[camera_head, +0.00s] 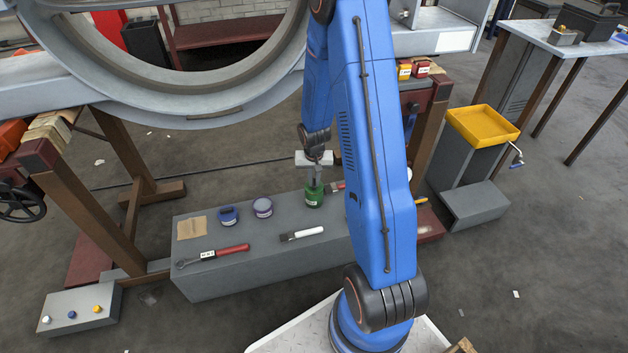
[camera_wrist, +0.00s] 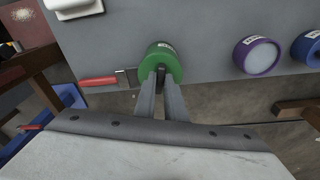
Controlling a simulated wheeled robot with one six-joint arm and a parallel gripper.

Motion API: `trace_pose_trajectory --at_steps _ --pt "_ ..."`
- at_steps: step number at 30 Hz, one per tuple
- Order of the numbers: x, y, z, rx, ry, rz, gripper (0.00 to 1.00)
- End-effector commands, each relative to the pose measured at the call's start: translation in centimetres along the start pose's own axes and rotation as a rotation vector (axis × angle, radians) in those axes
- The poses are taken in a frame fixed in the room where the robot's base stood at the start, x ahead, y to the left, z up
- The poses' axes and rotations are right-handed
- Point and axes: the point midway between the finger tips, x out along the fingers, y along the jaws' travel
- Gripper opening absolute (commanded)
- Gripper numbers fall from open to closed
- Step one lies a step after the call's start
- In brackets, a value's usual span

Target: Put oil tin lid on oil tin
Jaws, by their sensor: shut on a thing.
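A green tin (camera_head: 314,197), seemingly the oil tin, stands upright on the grey bench. My gripper (camera_head: 314,183) points down right over the tin's top. In the wrist view its two fingers (camera_wrist: 161,78) are close together at the middle of the green top.
A purple tin (camera_head: 263,207) and a blue tin (camera_head: 228,215) stand left of the green tin. A white-handled brush (camera_head: 302,234) and a red-handled wrench (camera_head: 215,256) lie in front. A red-handled brush (camera_wrist: 100,81) lies close beside the green tin. A large metal ring (camera_head: 190,110) stands behind.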

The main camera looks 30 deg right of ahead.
Motion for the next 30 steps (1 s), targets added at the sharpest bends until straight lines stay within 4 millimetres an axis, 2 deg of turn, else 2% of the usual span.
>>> trace_pose_trajectory --at_steps 25,26,28,30 --pt "1.04 0.00 0.13 0.000 0.000 0.000 0.00" --pt "1.04 -0.01 0.12 0.000 0.000 0.000 0.15" --pt "1.02 0.00 0.12 0.000 0.000 0.000 0.32" --pt "1.02 0.00 0.12 0.000 0.000 0.000 0.32"
